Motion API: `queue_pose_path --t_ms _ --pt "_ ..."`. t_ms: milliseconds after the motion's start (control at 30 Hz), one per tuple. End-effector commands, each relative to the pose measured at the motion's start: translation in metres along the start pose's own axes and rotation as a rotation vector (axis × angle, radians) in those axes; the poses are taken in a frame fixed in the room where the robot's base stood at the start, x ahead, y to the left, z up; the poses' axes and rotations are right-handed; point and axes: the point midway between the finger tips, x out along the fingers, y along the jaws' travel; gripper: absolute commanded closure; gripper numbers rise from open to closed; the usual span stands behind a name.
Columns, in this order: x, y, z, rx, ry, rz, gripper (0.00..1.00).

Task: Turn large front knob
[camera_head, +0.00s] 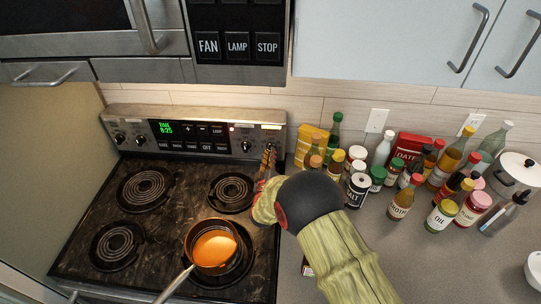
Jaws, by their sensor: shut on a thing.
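The coil stove (185,172) has a back panel with round knobs at both ends. Two knobs show at the left end, the outer one (120,138) and the inner one (141,140). One knob (246,146) shows near the right end. My gripper (269,152) reaches up to the far right end of the panel, with its fingers shut on a knob there. The fingers and my arm hide that knob, so I cannot tell its angle. The large front coil lies under a copper-coloured pan (213,246) with orange contents; only part of the coil's dark ring shows.
Several bottles, jars and boxes, including a salt jar (357,190) and a red box (411,146), crowd the counter right of my arm. The microwave (238,45) hangs above the panel. The pan's handle (174,284) points toward the front left.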

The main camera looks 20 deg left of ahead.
Motion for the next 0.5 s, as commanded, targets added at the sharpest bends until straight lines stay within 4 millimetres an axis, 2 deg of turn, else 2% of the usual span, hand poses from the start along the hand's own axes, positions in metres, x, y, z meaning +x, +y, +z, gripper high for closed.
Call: queue_pose_path --t_ms 267,500 --pt "0.0000 -0.0029 0.0017 0.126 0.001 0.000 1.00" --pt "-0.0002 -0.0042 0.0026 0.330 0.001 0.000 1.00"
